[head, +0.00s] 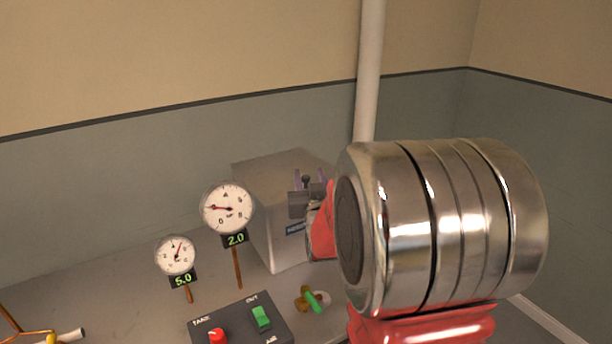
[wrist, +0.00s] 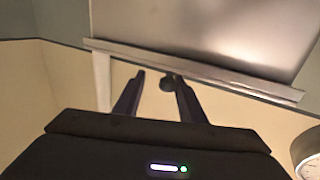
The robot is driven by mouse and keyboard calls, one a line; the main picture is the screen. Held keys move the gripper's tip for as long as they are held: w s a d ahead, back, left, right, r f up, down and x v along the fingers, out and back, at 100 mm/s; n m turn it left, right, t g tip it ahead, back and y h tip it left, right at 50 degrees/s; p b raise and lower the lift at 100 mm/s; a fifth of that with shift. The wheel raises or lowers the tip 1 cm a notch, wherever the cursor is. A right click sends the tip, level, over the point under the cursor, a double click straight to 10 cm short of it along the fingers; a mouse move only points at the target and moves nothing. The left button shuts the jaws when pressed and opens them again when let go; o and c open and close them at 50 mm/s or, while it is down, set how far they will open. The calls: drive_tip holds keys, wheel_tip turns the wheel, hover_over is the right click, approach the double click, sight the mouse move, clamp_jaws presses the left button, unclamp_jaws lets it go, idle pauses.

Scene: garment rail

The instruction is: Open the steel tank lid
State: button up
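The steel tank (head: 262,195) is a grey metal box at the back of the bench, with its lid (head: 262,163) lying flat on top, apparently shut. My gripper (head: 309,174) is at the tank's front right, partly hidden by my arm. In the wrist view its two dark fingers (wrist: 160,75) stand apart with a clear gap. A small dark round knob (wrist: 167,84) shows between the fingertips, nearer the right finger. The knob also shows in the head view (head: 306,180). I cannot tell whether a finger touches it. Brushed steel and a lip (wrist: 200,66) fill the top of the wrist view.
Two dial gauges (head: 228,208) (head: 176,255) stand left of the tank. A switch box (head: 240,322) and a green-handled valve (head: 314,300) are in front. A white pipe (head: 369,70) rises behind. Bench at left is mostly clear.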

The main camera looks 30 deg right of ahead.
drive_tip(key=shift+w+a, duration=0.25)
drive_tip(key=shift+a, duration=0.1)
drive_tip(key=shift+c, duration=0.9)
drive_tip(key=shift+a, duration=0.1)
clamp_jaws()
